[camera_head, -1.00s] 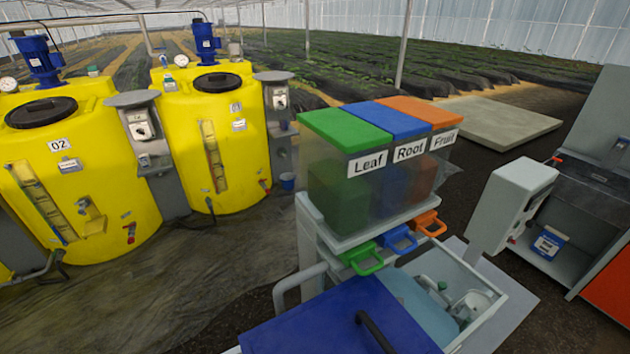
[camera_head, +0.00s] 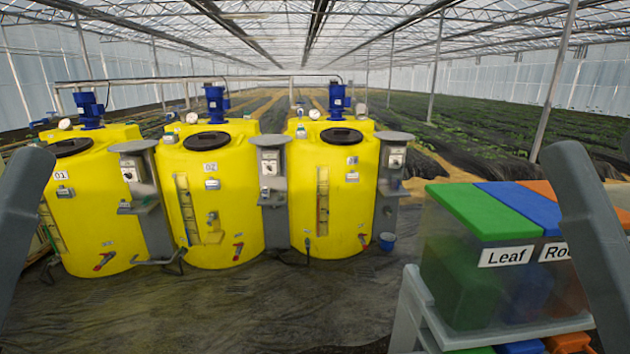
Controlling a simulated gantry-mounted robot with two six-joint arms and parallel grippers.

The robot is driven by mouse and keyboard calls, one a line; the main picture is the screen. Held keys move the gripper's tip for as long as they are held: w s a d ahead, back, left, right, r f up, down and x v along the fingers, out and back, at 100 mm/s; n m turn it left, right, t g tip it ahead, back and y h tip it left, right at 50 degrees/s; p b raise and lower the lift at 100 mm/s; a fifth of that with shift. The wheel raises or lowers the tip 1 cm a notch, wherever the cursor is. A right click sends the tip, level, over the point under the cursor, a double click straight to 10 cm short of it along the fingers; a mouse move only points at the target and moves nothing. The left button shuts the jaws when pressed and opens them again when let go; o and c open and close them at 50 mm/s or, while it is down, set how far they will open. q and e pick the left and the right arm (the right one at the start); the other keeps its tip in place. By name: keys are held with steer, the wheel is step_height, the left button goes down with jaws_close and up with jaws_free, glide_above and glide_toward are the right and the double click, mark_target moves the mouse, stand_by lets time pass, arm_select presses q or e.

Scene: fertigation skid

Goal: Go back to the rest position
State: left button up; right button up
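Grey links of my two arms rise at the left and right edges of the head view. Neither gripper shows, so I cannot see whether they are open or hold anything. The part of the right arm in view stands in front of the bin unit (camera_head: 490,290) and covers part of its labels. No task object shows in a gripper.
Three yellow tanks (camera_head: 215,163) with blue motors stand in a row, with grey control posts (camera_head: 270,200) between them. The bin unit has green, blue and orange lids. The floor (camera_head: 240,310) before the tanks is clear.

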arm_select(q)
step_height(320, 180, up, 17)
steer(key=p, duration=1.6)
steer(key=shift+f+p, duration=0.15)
steer(key=shift+p, duration=0.25)
arm_select(e)
step_height(320, 180, up, 16)
steer(key=w+d+m+h, duration=0.1)
steer(key=d+m+h, duration=0.1)
steer(key=m+h, duration=0.2)
steer(key=shift+w+d+m, duration=0.15)
steer(key=shift+d+m, duration=0.15)
steer(key=shift+m, duration=0.1)
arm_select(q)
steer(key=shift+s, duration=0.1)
